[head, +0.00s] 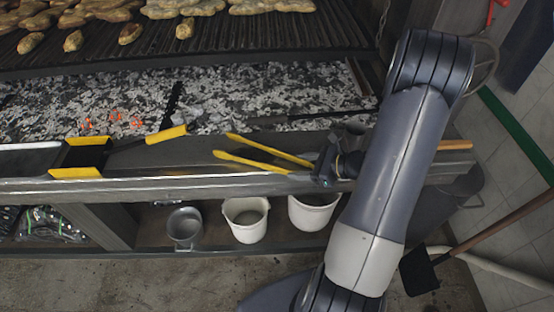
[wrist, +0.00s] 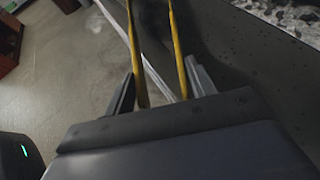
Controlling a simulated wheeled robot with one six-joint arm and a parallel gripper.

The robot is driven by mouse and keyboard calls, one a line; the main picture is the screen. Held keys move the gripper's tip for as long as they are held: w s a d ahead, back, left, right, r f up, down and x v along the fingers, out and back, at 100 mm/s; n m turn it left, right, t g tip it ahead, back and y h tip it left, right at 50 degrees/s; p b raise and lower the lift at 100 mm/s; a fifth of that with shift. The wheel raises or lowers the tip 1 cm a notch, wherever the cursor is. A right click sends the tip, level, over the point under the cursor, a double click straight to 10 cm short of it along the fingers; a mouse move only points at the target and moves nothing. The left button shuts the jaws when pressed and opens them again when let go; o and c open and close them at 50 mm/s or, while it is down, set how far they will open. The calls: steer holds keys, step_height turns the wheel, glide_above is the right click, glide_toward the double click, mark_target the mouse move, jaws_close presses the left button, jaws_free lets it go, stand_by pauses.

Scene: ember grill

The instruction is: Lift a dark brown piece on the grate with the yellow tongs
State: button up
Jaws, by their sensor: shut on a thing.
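The yellow tongs (head: 262,150) stick out to the left from my gripper (head: 338,168), over the grill's front ledge. Their two arms stand apart at the tips and hold nothing. In the wrist view the tongs (wrist: 178,50) run up between the fingers of my gripper (wrist: 158,90), which is shut on them. Small brown pieces (head: 130,33) lie in a row near the front of the grate (head: 230,48), with larger browned pieces behind them. The tong tips are in front of and below the grate, apart from the pieces.
Grey ash and glowing embers (head: 120,118) lie below the grate. A yellow-edged black tray (head: 85,155) sits on the ledge (head: 200,186) at left. White buckets (head: 246,232) and a metal pot (head: 185,228) stand on the shelf below. A long wooden handle (head: 500,222) leans at right.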

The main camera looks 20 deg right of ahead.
step_height(320, 180, up, 10)
steer(key=p, duration=0.6)
steer(key=shift+f+p, duration=0.2)
steer(key=shift+p, duration=0.15)
stand_by(0.9)
